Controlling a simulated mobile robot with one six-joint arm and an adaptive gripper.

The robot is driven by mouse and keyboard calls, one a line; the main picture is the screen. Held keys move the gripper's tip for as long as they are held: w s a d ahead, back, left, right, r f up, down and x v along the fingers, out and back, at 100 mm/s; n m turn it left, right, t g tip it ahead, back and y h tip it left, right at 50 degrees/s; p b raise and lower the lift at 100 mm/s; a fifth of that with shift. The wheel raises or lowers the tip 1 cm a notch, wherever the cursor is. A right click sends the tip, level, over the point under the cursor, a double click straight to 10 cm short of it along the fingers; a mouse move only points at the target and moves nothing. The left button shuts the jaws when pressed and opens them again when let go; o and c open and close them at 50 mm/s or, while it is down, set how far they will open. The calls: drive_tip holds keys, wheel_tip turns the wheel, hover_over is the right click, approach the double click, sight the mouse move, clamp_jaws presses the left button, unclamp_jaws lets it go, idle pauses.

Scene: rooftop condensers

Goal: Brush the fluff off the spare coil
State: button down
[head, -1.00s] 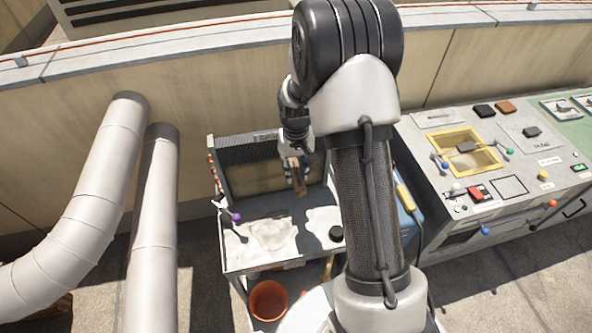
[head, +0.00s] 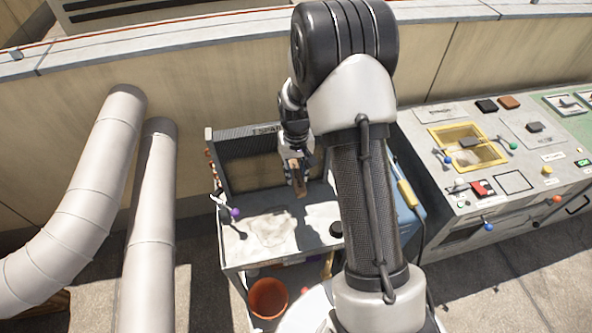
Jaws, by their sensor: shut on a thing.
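The spare coil (head: 232,172) stands upright at the back of a grey cart, a dark finned panel in a grey frame with copper bends on its left side. A tan, fluffy patch covers part of its face. My gripper (head: 297,176) is shut on a brown wooden-handled thing, likely the brush (head: 299,188), in front of the coil's right part. I cannot tell whether the brush touches the fins. My arm hides the coil's right end.
The cart top (head: 250,256) holds a pale patch, a purple-knobbed thing (head: 235,212) and a dark round thing (head: 337,229). An orange bucket (head: 268,298) sits below. Two large pipes (head: 150,220) rise at left. A control bench (head: 470,190) stands at right.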

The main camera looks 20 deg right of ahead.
drive_tip(key=shift+r+p, duration=1.3)
drive_tip(key=shift+r, duration=0.7)
drive_tip(key=shift+f+b, duration=1.5)
drive_tip(key=shift+f, duration=0.7)
drive_tip(key=shift+w+r+p, duration=0.15)
drive_tip(key=shift+r+p, duration=1.4)
drive_tip(key=shift+r, duration=0.7)
drive_tip(key=shift+s+a+f, duration=0.1)
drive_tip(key=shift+s+a, duration=0.1)
drive_tip(key=shift+s, duration=0.95)
drive_tip(key=shift+s+a, duration=0.2)
drive_tip(key=shift+s, duration=0.9)
drive_tip(key=c, duration=1.8)
unclamp_jaws()
drive_tip(key=shift+c, duration=0.2)
clamp_jaws()
drive_tip(key=shift+s+f, duration=0.1)
